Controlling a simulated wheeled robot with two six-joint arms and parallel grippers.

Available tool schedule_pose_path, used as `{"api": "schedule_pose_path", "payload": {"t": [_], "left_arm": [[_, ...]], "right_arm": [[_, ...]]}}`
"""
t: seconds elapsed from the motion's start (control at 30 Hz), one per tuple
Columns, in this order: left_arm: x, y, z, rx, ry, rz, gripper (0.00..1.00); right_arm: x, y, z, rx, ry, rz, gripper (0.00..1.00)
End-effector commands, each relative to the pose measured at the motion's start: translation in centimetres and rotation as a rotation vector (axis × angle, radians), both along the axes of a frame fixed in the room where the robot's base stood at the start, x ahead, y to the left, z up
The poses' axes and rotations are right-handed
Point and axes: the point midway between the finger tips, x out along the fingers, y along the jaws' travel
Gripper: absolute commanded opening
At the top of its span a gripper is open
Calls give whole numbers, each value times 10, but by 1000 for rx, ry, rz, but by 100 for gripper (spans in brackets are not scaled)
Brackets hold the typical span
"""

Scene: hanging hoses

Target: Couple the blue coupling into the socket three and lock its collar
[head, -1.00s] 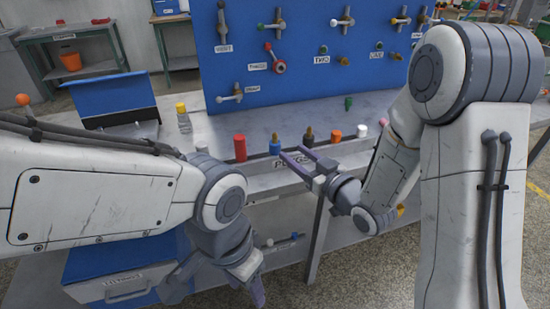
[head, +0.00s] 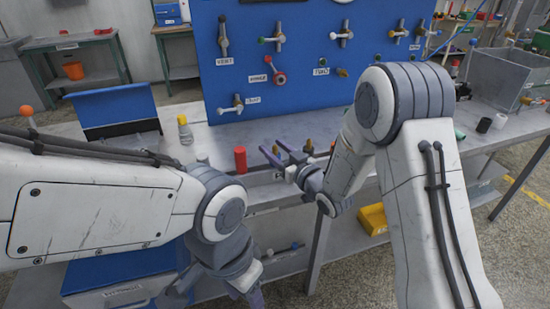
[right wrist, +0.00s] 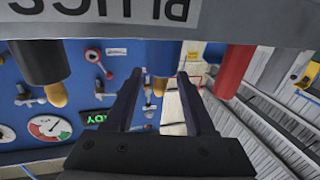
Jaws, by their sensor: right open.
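The blue coupling (right wrist: 160,56) with a brass tip shows upside down in the right wrist view, between the fingertips of my right gripper (right wrist: 160,73) with a gap on each side. In the head view my open right gripper (head: 271,150) is at the plug row and mostly hides the blue coupling. Socket three, with a red ring and red lever (head: 279,77), is on the blue panel beside a label that seems to read THREE. My left gripper (head: 218,291) hangs low at the bottom of the head view, fingers spread and empty.
A red plug (head: 240,160) stands left of my right gripper, and a dark plug with an orange-brown tip (right wrist: 40,62) is on the other side. The bench (head: 215,135) before the blue panel (head: 300,95) is mostly clear.

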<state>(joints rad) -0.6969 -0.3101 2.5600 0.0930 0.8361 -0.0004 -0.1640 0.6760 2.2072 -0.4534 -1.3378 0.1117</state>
Motion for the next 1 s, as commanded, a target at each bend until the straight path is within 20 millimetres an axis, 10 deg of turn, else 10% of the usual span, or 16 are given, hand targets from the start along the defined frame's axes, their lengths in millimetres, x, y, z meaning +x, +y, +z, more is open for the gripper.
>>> {"api": "schedule_pose_path", "payload": {"t": [0.2,0.33,1.0], "left_arm": [[0,0,0,0,0,0,53],[0,0,0,0,0,0,53],[0,0,3,0,0,0,53]], "right_arm": [[0,0,0,0,0,0,51],[0,0,0,0,0,0,1],[0,0,34,0,-6,0,0]]}}
